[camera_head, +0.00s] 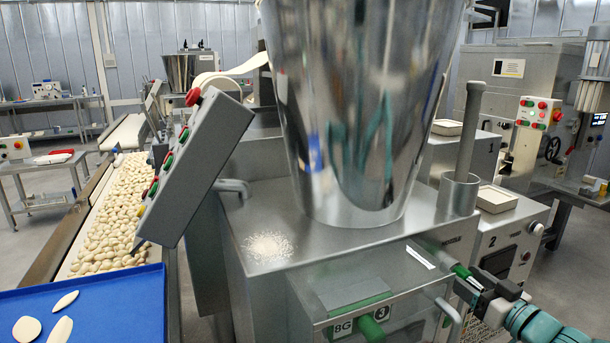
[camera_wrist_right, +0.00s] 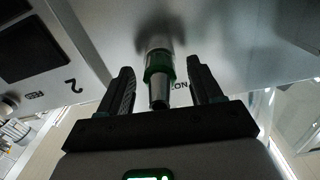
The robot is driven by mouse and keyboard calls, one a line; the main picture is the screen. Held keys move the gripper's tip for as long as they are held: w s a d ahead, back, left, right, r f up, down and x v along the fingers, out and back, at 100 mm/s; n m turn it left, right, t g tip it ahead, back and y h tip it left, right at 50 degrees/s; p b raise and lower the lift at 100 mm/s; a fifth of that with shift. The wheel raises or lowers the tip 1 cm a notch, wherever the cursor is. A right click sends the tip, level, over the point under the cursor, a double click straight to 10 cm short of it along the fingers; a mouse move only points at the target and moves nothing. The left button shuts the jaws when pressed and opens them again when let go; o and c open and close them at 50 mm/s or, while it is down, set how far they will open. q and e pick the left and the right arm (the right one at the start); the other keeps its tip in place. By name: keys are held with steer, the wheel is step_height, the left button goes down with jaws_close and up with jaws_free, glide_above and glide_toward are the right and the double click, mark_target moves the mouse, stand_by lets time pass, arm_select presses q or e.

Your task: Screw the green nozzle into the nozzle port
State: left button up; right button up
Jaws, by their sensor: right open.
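The green nozzle (camera_head: 461,271) shows in the head view at the right side of the steel machine, just ahead of my right gripper (camera_head: 484,287). In the right wrist view the nozzle (camera_wrist_right: 158,66) has a green collar and a silver tapered tip pointing towards my palm. Its far end meets a blurred round fitting on the machine, apparently the nozzle port (camera_wrist_right: 160,38); the thread is hidden. My right gripper (camera_wrist_right: 160,72) is open, with one finger on each side of the nozzle and visible gaps between. My left gripper is not in view.
A large steel hopper (camera_head: 358,110) stands on the machine (camera_head: 275,215). A slanted control box (camera_head: 210,150) is left of it. A blue tray (camera_head: 100,300) with flat pale pieces lies front left, near a conveyor of pasta. A panel marked 2 (camera_head: 508,240) stands close right.

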steer(key=n+b, duration=0.2)
steer(key=n, duration=0.1)
steer(key=n+b, duration=0.2)
steer(key=b, duration=0.1)
steer(key=f+n+b, duration=0.1)
steer(key=n+b, duration=0.1)
steer(key=n, duration=0.1)
steer(key=shift+n, duration=0.3)
steer(key=shift+r+n+b, duration=0.3)
steer(key=shift+n+b, duration=0.3)
steer(key=shift+n, duration=0.4)
steer(key=n+b, duration=0.3)
steer(key=shift+f, duration=0.2)
steer(key=n, duration=0.2)
steer(key=shift+r+n+b, duration=0.2)
steer(key=shift+n+b, duration=0.7)
steer(key=shift+n, duration=0.7)
steer(key=shift+r, duration=0.15)
